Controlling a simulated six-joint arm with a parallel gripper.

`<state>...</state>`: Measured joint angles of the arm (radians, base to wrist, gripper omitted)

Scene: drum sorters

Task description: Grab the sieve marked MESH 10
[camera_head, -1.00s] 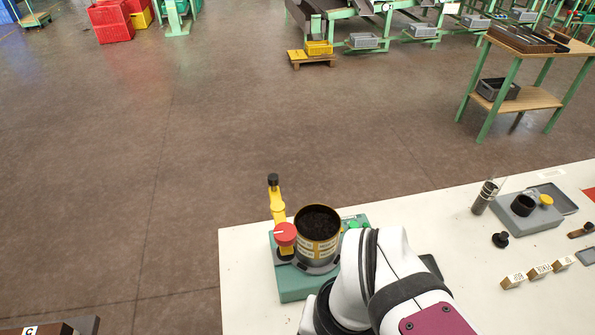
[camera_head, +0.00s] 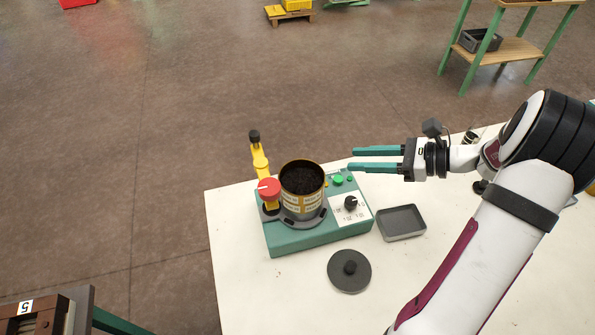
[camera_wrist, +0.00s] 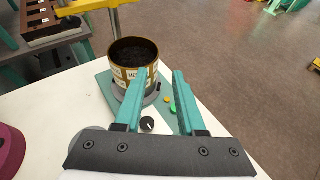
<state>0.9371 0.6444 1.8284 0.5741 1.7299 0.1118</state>
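A brass-coloured round sieve or sieve stack (camera_head: 303,203) stands upright on the green shaker base (camera_head: 290,240), full of dark granules. Its pale labels show rows of print; MESH is partly readable, but I cannot read the number. It also shows in the wrist view (camera_wrist: 133,75), beyond and slightly left of the fingers. My gripper (camera_head: 351,158) is open and empty, its two teal fingers pointing left towards the sieve, with a gap between. In the wrist view the fingertips (camera_wrist: 160,78) frame empty space, the left one overlapping the sieve's right side.
A yellow arm (camera_head: 260,160) with a black tip stands left of the sieve, by a red knob (camera_head: 269,188). A black dial (camera_head: 350,202) and green button (camera_head: 338,180) are on the base. A grey tray (camera_head: 401,222) and dark round lid (camera_head: 349,270) lie on the white table (camera_head: 240,285).

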